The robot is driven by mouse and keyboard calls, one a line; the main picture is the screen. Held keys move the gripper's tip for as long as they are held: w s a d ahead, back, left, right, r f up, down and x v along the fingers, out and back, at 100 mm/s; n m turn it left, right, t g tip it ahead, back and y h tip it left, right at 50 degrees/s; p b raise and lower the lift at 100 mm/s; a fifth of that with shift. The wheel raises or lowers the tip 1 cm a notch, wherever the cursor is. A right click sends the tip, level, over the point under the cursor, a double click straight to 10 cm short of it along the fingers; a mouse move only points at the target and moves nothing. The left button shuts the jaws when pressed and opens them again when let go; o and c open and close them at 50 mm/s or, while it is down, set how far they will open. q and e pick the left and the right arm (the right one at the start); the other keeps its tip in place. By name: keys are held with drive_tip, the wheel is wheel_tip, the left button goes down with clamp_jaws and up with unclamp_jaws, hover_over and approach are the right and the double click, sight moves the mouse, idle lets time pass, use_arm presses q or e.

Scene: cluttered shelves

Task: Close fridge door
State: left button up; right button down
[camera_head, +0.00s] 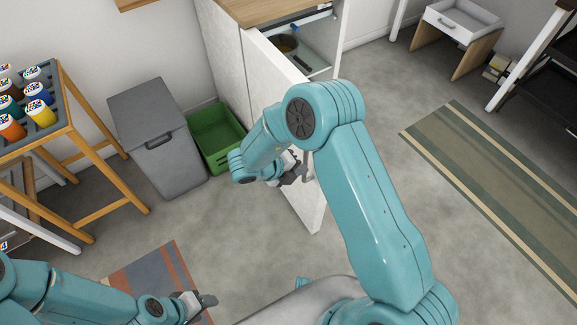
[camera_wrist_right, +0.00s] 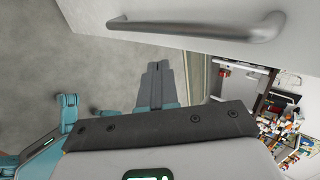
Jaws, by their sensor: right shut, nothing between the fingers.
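The white fridge door (camera_head: 312,208) stands open, swung out from the fridge under the wooden counter in the head view. A pot (camera_head: 287,44) shows inside. In the right wrist view the door (camera_wrist_right: 85,10) fills the top, with its grey bar handle (camera_wrist_right: 200,27). My right gripper (camera_head: 297,172) is beside the door, partly hidden by my arm. In the right wrist view its fingers (camera_wrist_right: 158,68) are together and empty, below the handle and apart from it. My left gripper (camera_head: 206,300) is low in the head view, away from the door; its finger gap is unclear.
A green crate (camera_head: 222,160) and a grey bin (camera_head: 180,172) stand left of the door. A wooden rack with paint jars (camera_head: 40,113) is at far left. A striped rug (camera_head: 490,180) lies on the right. The floor between door and rug is partly hidden by my arm.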

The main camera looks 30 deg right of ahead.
drive_tip(key=d+f, duration=0.2)
drive_tip(key=d, duration=0.4)
drive_tip(key=shift+w, duration=0.2)
